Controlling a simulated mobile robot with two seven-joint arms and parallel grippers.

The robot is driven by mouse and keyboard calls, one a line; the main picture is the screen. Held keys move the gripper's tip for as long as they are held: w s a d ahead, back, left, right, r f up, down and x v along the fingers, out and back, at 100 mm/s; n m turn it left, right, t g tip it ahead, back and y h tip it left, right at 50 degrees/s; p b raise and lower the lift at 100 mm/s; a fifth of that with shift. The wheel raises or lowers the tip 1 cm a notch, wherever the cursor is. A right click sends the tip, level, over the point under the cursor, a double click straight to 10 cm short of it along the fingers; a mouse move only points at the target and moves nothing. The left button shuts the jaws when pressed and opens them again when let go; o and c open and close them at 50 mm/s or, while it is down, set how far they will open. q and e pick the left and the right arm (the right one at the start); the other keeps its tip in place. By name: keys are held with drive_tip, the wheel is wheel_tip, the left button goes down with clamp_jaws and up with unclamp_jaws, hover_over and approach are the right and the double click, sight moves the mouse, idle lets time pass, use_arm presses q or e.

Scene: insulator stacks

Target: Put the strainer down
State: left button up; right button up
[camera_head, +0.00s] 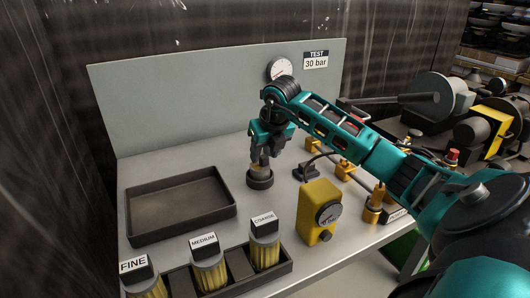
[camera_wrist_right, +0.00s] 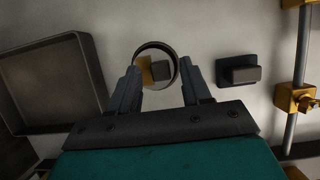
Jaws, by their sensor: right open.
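My right gripper (camera_head: 262,157) is open and points down over a dark round cup (camera_head: 260,181) on the bench. Several yellow strainers with dark caps stand in a dark rack at the front: fine (camera_head: 144,280), medium (camera_head: 209,268) and coarse (camera_head: 264,247). My left gripper is not in view.
An empty dark tray (camera_head: 130,222) lies left of the cup. A yellow gauge box (camera_head: 318,210) stands at the right. Yellow fittings on a pipe (camera_head: 374,203) and a small dark block (camera_wrist_right: 238,70) are farther right. A back panel (camera_head: 200,95) carries a gauge (camera_head: 279,68).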

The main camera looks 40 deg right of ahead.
drive_tip(key=p+v, duration=0.1)
drive_tip(key=v, duration=1)
drive_tip(key=shift+s+r, duration=0.2)
drive_tip(key=shift+r, duration=0.05)
